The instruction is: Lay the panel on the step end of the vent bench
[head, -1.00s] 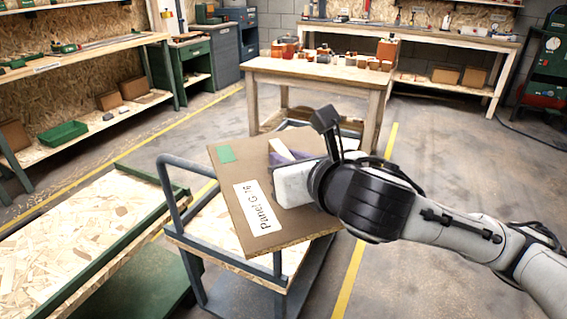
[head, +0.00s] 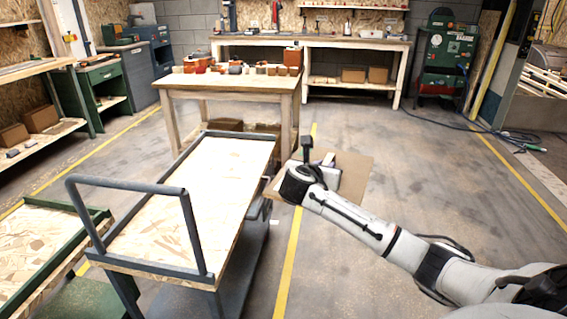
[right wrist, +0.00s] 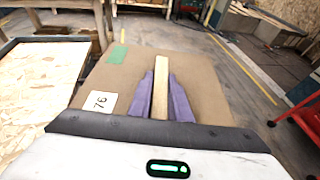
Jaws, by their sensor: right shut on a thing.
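The brown panel (head: 353,178) is held out to the right of a trolley in the head view, over the open floor. It also shows in the right wrist view (right wrist: 205,85), with a green patch and a white label reading "76". My right gripper (head: 318,172) is shut on a pale wooden strip on the panel's face; its purple fingers (right wrist: 160,95) close on both sides of that strip. The arm hides part of the panel in the head view. My left gripper is not in view. I cannot tell which bench is the vent bench.
A trolley (head: 150,262) with an empty wooden top and grey handle stands at centre left. A wooden table (head: 180,86) with several small orange parts is behind it. A green-edged bench (head: 58,262) is at lower left.

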